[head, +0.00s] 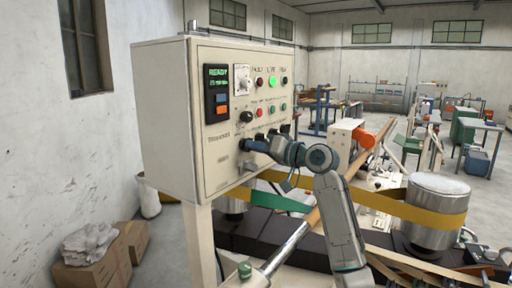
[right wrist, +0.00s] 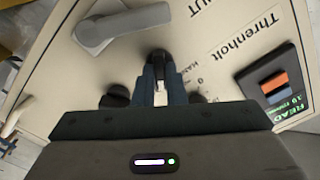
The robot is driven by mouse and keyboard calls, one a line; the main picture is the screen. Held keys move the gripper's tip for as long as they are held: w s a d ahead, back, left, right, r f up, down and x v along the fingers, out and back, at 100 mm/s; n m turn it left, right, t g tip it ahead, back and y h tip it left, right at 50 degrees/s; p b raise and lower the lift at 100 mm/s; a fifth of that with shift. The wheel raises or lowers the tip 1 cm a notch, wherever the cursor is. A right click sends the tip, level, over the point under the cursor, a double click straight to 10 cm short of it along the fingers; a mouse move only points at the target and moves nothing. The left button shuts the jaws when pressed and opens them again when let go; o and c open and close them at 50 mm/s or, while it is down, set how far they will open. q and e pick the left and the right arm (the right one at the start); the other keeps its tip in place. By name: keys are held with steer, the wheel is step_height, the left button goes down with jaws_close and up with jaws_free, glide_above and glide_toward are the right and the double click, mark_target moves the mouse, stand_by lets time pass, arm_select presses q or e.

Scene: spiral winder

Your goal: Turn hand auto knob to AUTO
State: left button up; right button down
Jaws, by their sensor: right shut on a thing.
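The hand auto knob (right wrist: 159,57) is a small black knob on the cream control panel. In the right wrist view it sits between the fingertips of my right gripper (right wrist: 160,75), which is shut on it. A partly covered label beside it seems to read HAND. In the head view my right gripper (head: 256,145) reaches the lower part of the panel face (head: 222,165) from the right, and its fingers hide most of the knob. I cannot tell which way the knob points. My left gripper is not in view.
Two other black knobs flank my fingers, one on the left (right wrist: 117,96). A grey lever handle (right wrist: 122,27) lies beyond. The panel carries a lit READY display (head: 217,92) and a lit green lamp (head: 271,82). A yellow belt and metal drum (head: 435,215) stand at right.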

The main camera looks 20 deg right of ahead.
steer(key=c, duration=1.5)
jaws_free()
steer(key=b+v, duration=0.5)
steer(key=v, duration=0.5)
steer(key=shift+s+d, duration=0.3)
